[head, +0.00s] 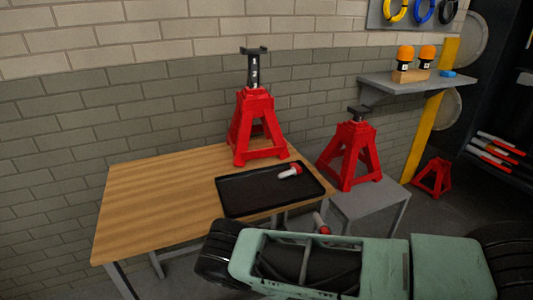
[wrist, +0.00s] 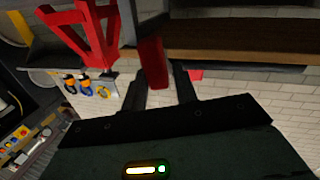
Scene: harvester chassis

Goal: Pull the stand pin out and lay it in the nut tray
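A small red and white pin-like piece (head: 289,171) lies in the black tray (head: 240,209) on the wooden table. A red stand (head: 258,132) with a dark, holed column (head: 253,72) stands upright just behind the tray. A second red stand (head: 350,155) is on the grey stool to the right. My gripper (wrist: 158,72) shows only in the wrist view, its two dark fingers apart. A dark red piece (wrist: 153,62) appears between the fingertips; I cannot tell what it is, and no grip on it is visible.
A green chassis (head: 385,262) with black tyres fills the near right. Another small red and white piece (head: 320,223) shows at its far edge. The wooden table top (head: 150,195) is clear on its left. A grey shelf (head: 395,88) carries orange-topped items.

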